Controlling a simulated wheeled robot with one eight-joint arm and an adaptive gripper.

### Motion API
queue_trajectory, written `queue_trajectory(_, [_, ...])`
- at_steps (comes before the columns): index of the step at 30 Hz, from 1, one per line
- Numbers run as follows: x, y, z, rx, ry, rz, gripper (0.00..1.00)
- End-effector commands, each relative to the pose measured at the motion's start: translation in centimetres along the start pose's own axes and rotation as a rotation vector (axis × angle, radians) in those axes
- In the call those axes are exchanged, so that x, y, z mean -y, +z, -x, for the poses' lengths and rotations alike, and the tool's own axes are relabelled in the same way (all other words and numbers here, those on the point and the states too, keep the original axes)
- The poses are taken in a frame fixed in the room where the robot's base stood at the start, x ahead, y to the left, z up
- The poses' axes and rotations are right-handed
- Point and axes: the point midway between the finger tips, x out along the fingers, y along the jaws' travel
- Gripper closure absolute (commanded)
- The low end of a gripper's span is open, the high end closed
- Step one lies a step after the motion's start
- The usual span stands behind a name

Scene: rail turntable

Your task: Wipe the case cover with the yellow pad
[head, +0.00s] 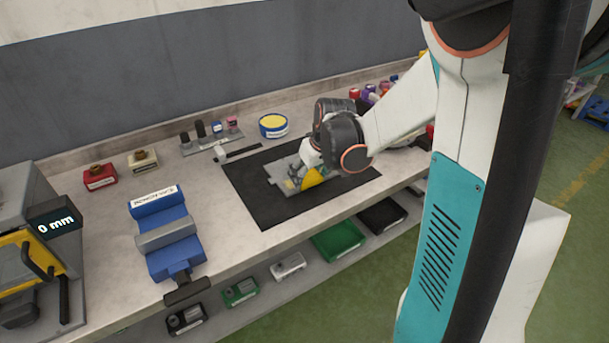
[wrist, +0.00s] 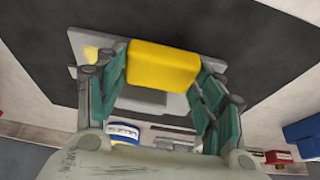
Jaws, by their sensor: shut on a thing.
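The yellow pad (wrist: 162,64) is between the teal fingers of my gripper (wrist: 163,82) in the wrist view, and the fingers are shut on it. In the head view the pad (head: 313,178) shows beside my wrist. The grey case cover (head: 279,171) lies on the black mat (head: 262,208), partly hidden by my gripper. In the wrist view the cover (wrist: 84,40) is behind the pad, with a small yellow patch (wrist: 91,53) on it. The pad is over or against the cover; I cannot tell whether they touch.
A blue vise (head: 165,235) stands left of the mat. A round blue-and-yellow tin (head: 273,126) and a hammer-like tool (head: 236,154) lie behind it. A red block (head: 99,177) is at the far left. Bins, including a green one (head: 337,240), sit on the shelf below.

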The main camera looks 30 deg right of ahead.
Motion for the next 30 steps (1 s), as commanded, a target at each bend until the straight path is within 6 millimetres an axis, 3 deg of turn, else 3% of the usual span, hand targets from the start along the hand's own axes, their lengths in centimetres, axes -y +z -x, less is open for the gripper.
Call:
queue_trajectory(6, [-1.5,0.0,0.0,0.001,0.002,-0.001,0.57])
queue_trajectory(20, [-1.9,-0.1,0.1,0.0,0.0,-0.001,0.57])
queue_trajectory(30, [-3.8,0.0,-0.1,-0.001,0.0,-0.002,0.57])
